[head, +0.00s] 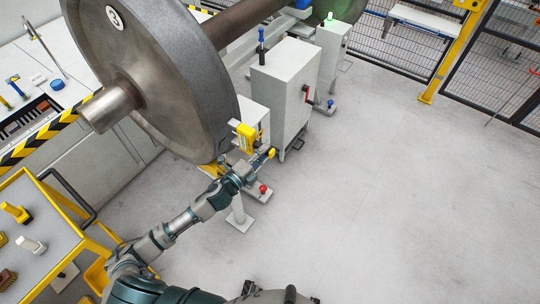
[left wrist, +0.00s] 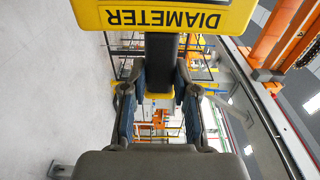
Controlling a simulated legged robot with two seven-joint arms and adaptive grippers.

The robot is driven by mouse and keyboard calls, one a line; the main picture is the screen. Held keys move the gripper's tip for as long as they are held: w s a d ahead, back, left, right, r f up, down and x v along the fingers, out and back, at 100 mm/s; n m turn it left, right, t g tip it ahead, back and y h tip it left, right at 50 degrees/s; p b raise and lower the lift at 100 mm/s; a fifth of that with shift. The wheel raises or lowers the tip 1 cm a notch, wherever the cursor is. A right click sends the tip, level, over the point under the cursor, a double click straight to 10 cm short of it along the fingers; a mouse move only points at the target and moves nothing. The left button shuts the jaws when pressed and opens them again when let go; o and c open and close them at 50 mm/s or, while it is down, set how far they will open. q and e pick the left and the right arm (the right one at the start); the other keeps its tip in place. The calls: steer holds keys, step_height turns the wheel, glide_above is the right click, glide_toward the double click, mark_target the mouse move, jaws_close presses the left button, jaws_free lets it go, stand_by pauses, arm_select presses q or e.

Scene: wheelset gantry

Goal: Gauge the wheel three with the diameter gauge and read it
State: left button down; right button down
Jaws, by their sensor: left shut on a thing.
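Wheel three (head: 185,75) is a large grey steel wheel with a round "3" label, standing upright on its axle at the upper left of the head view. My left gripper (head: 261,161) is at the wheel's lower right rim, shut on the diameter gauge. The yellow diameter gauge (head: 246,138) is beside the rim; I cannot tell whether it touches. In the left wrist view the gauge (left wrist: 180,17) shows its "DIAMETER" lettering, and its dark handle runs between the fingers of my left gripper (left wrist: 160,82). No reading is visible. My right gripper is not in view.
A small post with a red button (head: 263,189) is below the gripper. A yellow-framed cart (head: 45,235) is at lower left. The floor to the right is clear up to the mesh fence (head: 415,45).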

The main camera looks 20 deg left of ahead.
arm_select(q)
steer(key=shift+d+r+p, duration=0.2)
steer(key=shift+r+p, duration=0.1)
steer(key=shift+p, duration=0.3)
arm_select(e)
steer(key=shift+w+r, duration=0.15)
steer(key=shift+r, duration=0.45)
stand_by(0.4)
arm_select(q)
steer(key=shift+a, duration=0.1)
steer(key=shift+w+a+f, duration=0.1)
steer(key=shift+w+a, duration=0.05)
steer(key=shift+a, duration=0.35)
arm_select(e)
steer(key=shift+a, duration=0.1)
arm_select(q)
steer(key=shift+w, duration=0.1)
